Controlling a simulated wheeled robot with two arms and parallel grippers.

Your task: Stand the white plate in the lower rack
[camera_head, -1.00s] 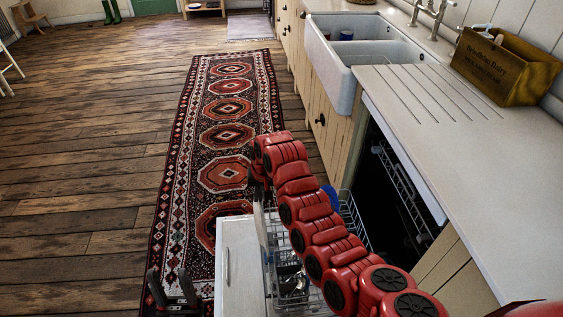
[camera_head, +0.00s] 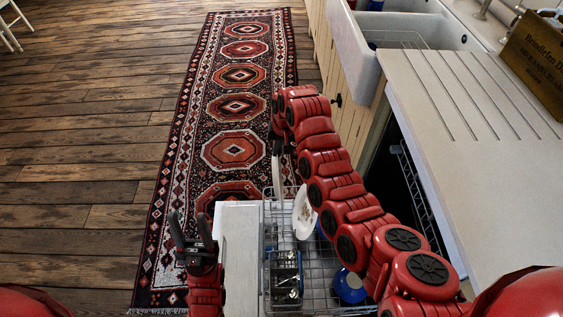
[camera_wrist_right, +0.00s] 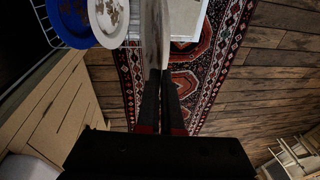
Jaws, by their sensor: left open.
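My right gripper (camera_wrist_right: 159,75) points down at the far end of the lower rack (camera_head: 328,262). It is shut on a white plate (camera_wrist_right: 154,32), seen nearly edge-on; it shows as a thin pale upright strip in the head view (camera_head: 276,177). I cannot tell whether its lower edge touches the rack. A second, patterned white plate (camera_head: 303,213) stands tilted in the rack, beside the held one, and shows in the wrist view (camera_wrist_right: 108,18). My left gripper (camera_head: 190,228) is open and empty, left of the dishwasher door.
A blue plate (camera_wrist_right: 68,20) stands beyond the patterned plate. A blue bowl (camera_head: 350,286) and a cutlery basket (camera_head: 285,277) are in the rack. The open dishwasher door (camera_head: 238,255) is at left, the counter (camera_head: 490,160) at right. A rug (camera_head: 230,120) covers the floor ahead.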

